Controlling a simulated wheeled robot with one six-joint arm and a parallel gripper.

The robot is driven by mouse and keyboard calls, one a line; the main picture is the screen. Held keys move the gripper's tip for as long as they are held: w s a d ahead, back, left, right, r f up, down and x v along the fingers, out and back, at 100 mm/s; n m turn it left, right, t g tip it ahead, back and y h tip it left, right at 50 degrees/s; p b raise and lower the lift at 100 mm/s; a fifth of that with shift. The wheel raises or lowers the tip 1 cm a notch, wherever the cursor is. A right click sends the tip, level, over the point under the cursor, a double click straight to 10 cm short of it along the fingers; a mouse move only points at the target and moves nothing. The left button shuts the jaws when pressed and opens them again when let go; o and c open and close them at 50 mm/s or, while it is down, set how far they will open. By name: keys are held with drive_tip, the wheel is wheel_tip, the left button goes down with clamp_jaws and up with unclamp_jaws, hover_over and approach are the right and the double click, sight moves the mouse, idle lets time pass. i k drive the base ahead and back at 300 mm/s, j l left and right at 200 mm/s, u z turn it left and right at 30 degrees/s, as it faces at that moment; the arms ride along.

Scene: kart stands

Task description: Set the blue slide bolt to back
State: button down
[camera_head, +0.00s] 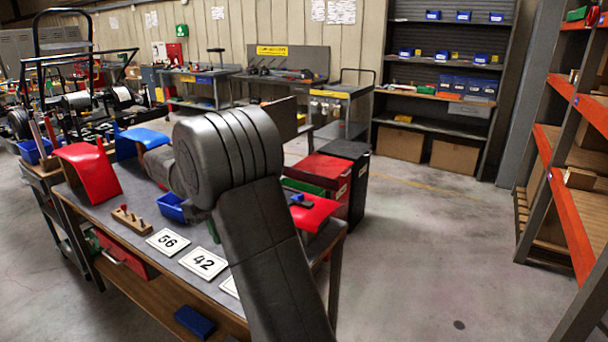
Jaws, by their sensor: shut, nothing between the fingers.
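I cannot make out the blue slide bolt for certain. A small blue piece (301,201) shows beside the red curved panel (308,214), just right of my arm, but it is too small to tell what it is. My arm's dark links fill the middle of the view and cover part of the workbench (150,242). My gripper is not visible; it may be hidden behind the arm.
The bench holds another red panel (88,170), a blue panel (141,142), a blue bin (171,207), a wooden peg block (131,219) and number plates (168,241). Orange racking (572,225) stands at right. The floor (430,260) between is clear.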

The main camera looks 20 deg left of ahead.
sight(300, 198)
drive_tip(key=i, duration=1.5)
